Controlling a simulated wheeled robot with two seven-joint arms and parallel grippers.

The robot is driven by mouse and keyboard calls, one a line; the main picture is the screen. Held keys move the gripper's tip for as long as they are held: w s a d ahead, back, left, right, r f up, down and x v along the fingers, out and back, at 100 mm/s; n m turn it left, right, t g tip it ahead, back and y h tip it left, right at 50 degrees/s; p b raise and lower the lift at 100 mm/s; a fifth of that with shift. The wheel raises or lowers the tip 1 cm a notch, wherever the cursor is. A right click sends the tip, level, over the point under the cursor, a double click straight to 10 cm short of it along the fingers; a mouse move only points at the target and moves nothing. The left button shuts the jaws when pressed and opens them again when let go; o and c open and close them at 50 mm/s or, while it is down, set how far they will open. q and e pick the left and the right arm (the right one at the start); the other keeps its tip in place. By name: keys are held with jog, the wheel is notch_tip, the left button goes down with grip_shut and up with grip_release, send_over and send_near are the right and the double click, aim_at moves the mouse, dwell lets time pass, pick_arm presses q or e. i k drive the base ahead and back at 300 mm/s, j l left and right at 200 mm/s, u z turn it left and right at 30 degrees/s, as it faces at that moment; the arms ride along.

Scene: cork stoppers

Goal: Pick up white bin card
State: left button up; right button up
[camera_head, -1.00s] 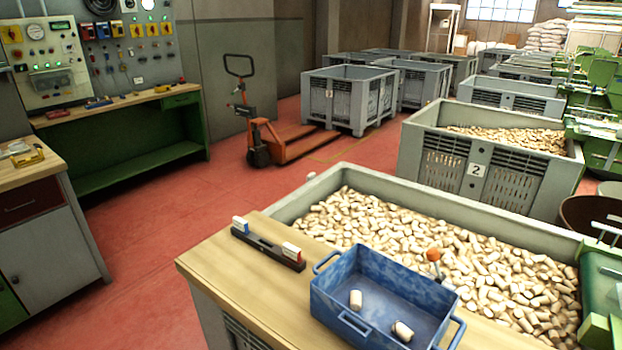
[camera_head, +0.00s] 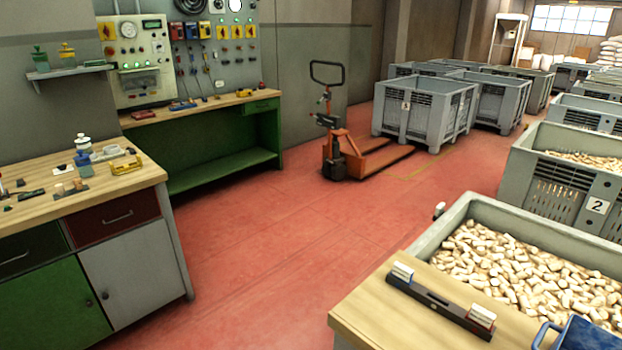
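A black holder (camera_head: 440,306) lies on the wooden table top (camera_head: 375,312) at the lower right. A small white block or card stack (camera_head: 402,271) stands at its left end, and a similar white one with a red side (camera_head: 482,316) stands at its right end. I cannot tell for certain which of these is the white bin card. A white plate marked 2 (camera_head: 597,205) is on the front of a grey bin. Neither of my grippers is in view.
A grey bin full of cork stoppers (camera_head: 520,275) stands behind the table. A blue tray (camera_head: 580,335) is cut off at the lower right. An orange pallet jack (camera_head: 342,160) stands ahead. A workbench (camera_head: 60,200) is at the left. Red floor (camera_head: 270,240) between is clear.

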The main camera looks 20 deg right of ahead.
aim_at(441, 209)
jog(key=i+j+u, duration=0.25)
jog(key=i, duration=0.2)
jog(key=i+j+u, duration=0.25)
jog(key=i, duration=0.25)
jog(key=i+u, duration=0.25)
jog(key=i, duration=0.2)
jog(key=i+l+z, duration=0.15)
jog(key=i+z, duration=0.7)
jog(key=i+j+z, duration=0.1)
jog(key=i+z, duration=0.35)
jog(key=i+j+z, duration=0.2)
jog(key=z, duration=0.2)
jog(key=i+l+z, duration=0.15)
jog(key=i+z, duration=0.2)
jog(key=i, duration=0.2)
jog(key=i+z, duration=0.3)
jog(key=i, duration=0.25)
jog(key=i+z, duration=0.35)
jog(key=i, duration=0.2)
